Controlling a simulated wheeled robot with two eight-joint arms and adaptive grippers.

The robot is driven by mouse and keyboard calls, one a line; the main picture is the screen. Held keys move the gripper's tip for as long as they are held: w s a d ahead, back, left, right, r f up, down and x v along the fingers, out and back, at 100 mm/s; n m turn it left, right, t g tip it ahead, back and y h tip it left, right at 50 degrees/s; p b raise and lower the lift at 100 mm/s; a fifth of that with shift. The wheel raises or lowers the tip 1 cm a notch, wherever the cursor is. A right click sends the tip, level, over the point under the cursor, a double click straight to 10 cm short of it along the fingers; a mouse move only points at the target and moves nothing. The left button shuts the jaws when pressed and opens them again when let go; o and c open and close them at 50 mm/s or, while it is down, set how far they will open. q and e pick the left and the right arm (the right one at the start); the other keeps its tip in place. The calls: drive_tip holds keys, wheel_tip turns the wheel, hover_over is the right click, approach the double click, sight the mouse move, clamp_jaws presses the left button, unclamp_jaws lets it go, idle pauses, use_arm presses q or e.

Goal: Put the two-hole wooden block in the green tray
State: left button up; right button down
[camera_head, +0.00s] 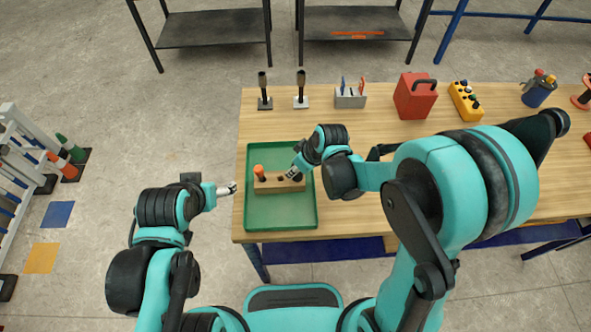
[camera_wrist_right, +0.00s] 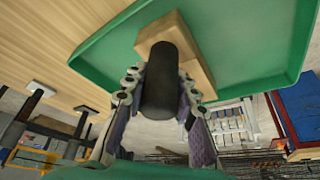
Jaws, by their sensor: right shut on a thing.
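The wooden block (camera_head: 276,187) is in the upper middle of the green tray (camera_head: 280,223) in the head view. An orange-topped piece (camera_head: 259,171) stands at its left end, and a dark hole shows near its middle. My right gripper (camera_head: 293,173) is at the block's right end. In the right wrist view, that gripper (camera_wrist_right: 161,88) is shut on a dark cylinder (camera_wrist_right: 166,75), with the block (camera_wrist_right: 174,27) behind it. I cannot tell whether the cylinder sits in the block. My left gripper (camera_head: 231,188) is outside the tray's left edge; its jaw state is unclear.
Two dark-handled tools on stands (camera_head: 265,102) (camera_head: 301,101), a grey holder (camera_head: 350,98), a red box (camera_head: 414,98) and a yellow button box (camera_head: 465,101) line the back of the wooden table (camera_head: 370,134). The front of the tray is clear.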

drive_tip(key=shift+r, duration=0.1)
drive_tip(key=c, duration=1.2)
unclamp_jaws()
drive_tip(key=shift+r, duration=0.1)
drive_tip(key=p+v, duration=0.4)
drive_tip(key=v, duration=0.8)
drive_tip(key=s+d+r+m+t+h, duration=0.3)
drive_tip(key=s+d+r+m, duration=0.3)
drive_tip(key=s+d+m, duration=0.3)
drive_tip(key=shift+s+d+r+t+h, duration=0.35)
drive_tip(key=shift+s+d+t, duration=0.2)
drive_tip(key=shift+d, duration=0.65)
